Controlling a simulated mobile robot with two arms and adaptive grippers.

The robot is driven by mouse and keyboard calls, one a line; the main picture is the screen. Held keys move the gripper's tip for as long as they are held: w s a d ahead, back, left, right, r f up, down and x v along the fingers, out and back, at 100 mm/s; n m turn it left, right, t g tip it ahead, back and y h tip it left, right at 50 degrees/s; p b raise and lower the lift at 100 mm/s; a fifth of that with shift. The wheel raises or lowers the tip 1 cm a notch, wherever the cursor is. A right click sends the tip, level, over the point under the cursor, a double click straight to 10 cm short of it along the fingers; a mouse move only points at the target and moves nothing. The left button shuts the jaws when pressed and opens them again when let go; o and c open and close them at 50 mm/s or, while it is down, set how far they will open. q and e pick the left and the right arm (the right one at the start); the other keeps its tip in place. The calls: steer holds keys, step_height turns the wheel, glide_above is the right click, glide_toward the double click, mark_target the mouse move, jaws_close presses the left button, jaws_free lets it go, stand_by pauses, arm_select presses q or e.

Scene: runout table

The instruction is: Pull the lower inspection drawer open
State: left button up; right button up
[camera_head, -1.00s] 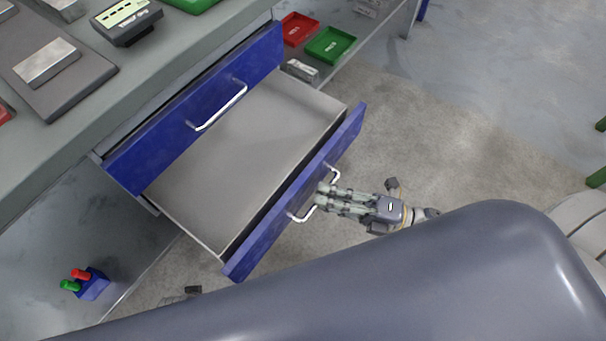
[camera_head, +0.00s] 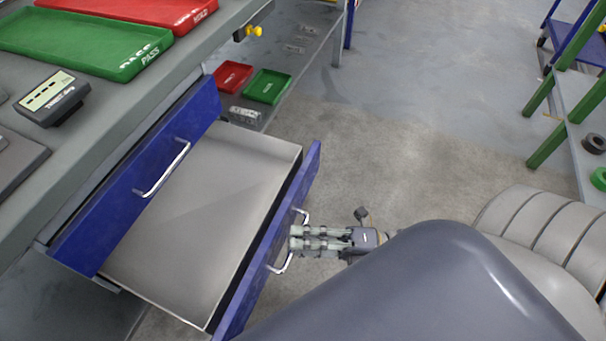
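The lower inspection drawer (camera_head: 200,220) has a grey, empty interior and a blue front panel (camera_head: 262,262). It stands well out from the bench, below a shut upper drawer with a blue front (camera_head: 125,200). The lower drawer's silver bar handle (camera_head: 276,268) shows at both ends, and its middle is hidden by my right gripper (camera_head: 294,241). The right gripper reaches in from the right, its fingers close together around the handle. My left gripper is not in view.
The upper drawer's handle (camera_head: 163,170) is free. Green (camera_head: 90,42) and red (camera_head: 150,8) trays and a small display device (camera_head: 53,98) sit on the bench top. Small red (camera_head: 232,76) and green (camera_head: 268,86) trays lie on a lower shelf. The floor (camera_head: 410,150) beyond the drawer is clear.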

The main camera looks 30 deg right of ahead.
steer(key=v, duration=1.2)
stand_by(0.3)
